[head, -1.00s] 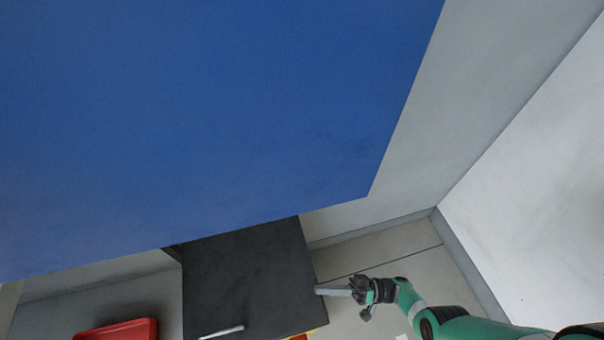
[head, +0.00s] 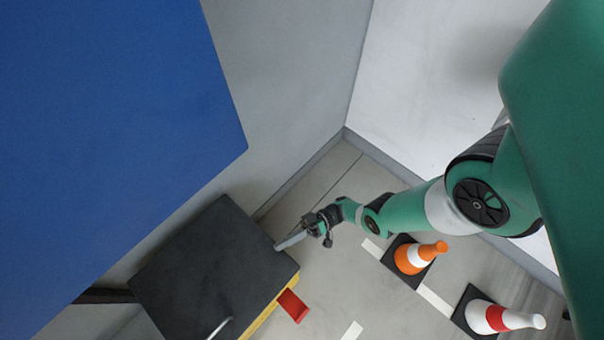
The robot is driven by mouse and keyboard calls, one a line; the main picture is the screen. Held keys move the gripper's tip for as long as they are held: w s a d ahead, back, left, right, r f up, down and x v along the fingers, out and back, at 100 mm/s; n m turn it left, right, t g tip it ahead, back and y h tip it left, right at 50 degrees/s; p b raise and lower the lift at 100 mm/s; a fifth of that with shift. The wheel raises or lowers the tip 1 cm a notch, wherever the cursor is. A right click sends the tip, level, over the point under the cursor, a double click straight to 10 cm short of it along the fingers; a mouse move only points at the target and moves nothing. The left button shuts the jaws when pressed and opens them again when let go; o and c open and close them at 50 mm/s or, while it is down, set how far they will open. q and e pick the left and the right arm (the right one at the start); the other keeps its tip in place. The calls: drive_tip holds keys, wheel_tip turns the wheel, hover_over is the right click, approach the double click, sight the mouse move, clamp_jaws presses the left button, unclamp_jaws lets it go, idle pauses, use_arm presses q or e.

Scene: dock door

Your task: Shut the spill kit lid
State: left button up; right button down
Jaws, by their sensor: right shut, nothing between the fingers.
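The dark grey lid (head: 205,265) of the spill kit lies at the lower left of the head view, with a pale handle (head: 221,327) near its lower edge. A strip of the yellow body (head: 272,309) shows under its right edge, and a red part (head: 292,305) sticks out there. I cannot tell whether any gap is left between lid and body. My right gripper (head: 280,245) is shut and empty, its tips close to the lid's right edge; contact cannot be told. My left gripper is not in view.
A large blue panel (head: 110,130) fills the upper left and overlaps the view near the lid. An orange cone (head: 421,256) and a white-and-red cone (head: 500,318) stand on the floor at right. Grey walls (head: 300,80) meet behind. Floor between the kit and cones is clear.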

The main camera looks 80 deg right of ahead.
drive_tip(key=s+a+r+p, duration=0.7)
drive_tip(key=s+r+p, duration=0.4)
drive_tip(key=r+p, duration=0.1)
drive_tip(key=shift+s+a+r+p, duration=0.25)
drive_tip(key=shift+a+p, duration=0.15)
drive_tip(key=shift+p, duration=0.4)
